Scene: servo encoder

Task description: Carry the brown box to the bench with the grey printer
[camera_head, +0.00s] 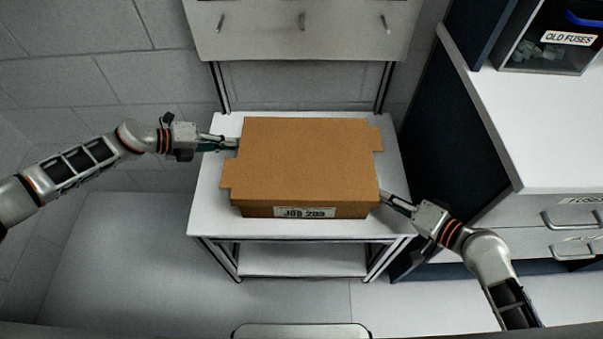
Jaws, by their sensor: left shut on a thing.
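The brown box (305,165) is closed, with a tab on its left and right sides and a white "JOB 203" label on its front. It sits over a white bench (215,215); whether it rests on the top or hangs just above it I cannot tell. My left gripper (232,143) is shut on the box's left side, behind the left tab. My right gripper (386,198) is at the box's right side near the front corner; its fingertips are partly hidden by the box. No grey printer is in view.
A white cabinet (530,130) with drawers stands at the right, with an "OLD FUSES" bin (550,45) on top. A pale panel with hooks (300,28) hangs behind the bench. Open floor (130,250) lies at the left and front.

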